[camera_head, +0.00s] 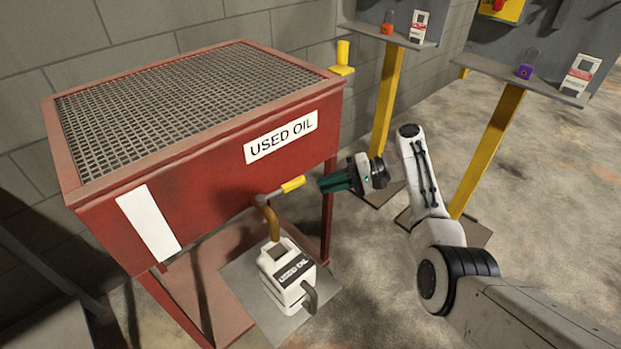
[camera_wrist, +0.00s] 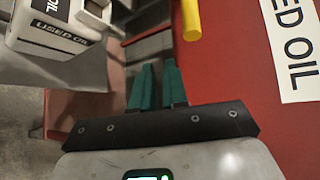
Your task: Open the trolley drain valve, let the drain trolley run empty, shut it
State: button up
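The drain trolley (camera_head: 200,190) is a red tank on legs with a mesh top, a "USED OIL" label and a white strip on its front. Its drain valve has a yellow lever (camera_head: 292,184) pointing right, above a brown curved spout (camera_head: 271,222). I cannot tell whether the valve is open. A white "USED OIL" jug (camera_head: 287,270) stands below the spout. My gripper (camera_head: 322,184) is just right of the lever, apart from it. In the wrist view its teal fingers (camera_wrist: 159,70) have a narrow empty gap, with the yellow lever (camera_wrist: 190,18) beyond them.
Two yellow posts (camera_head: 386,100) carrying grey shelves stand to the right, behind my arm. A padlock and tag sit on each shelf. A block wall (camera_head: 30,140) runs behind the trolley. Open floor lies at the right.

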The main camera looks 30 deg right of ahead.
jog(key=f+t+h+p, duration=0.1)
jog(key=s+a+f+n+t+h+p, duration=0.1)
jog(key=p, duration=0.1)
jog(key=s+a+f+n+t+h+p, duration=0.1)
jog(key=shift+s+f+p, duration=0.25)
jog(key=shift+f+p, duration=0.05)
jog(key=shift+f, duration=0.05)
grip_shut()
jog(key=n+t+h+p, duration=0.7)
jog(key=n+h+p, duration=0.1)
jog(key=p, duration=0.2)
send_near(296, 187)
jog(key=shift+m, duration=0.3)
jog(key=p+x, duration=0.3)
jog(key=x, duration=0.4)
jog(key=shift+f+y, duration=0.1)
jog(key=shift+y, duration=0.2)
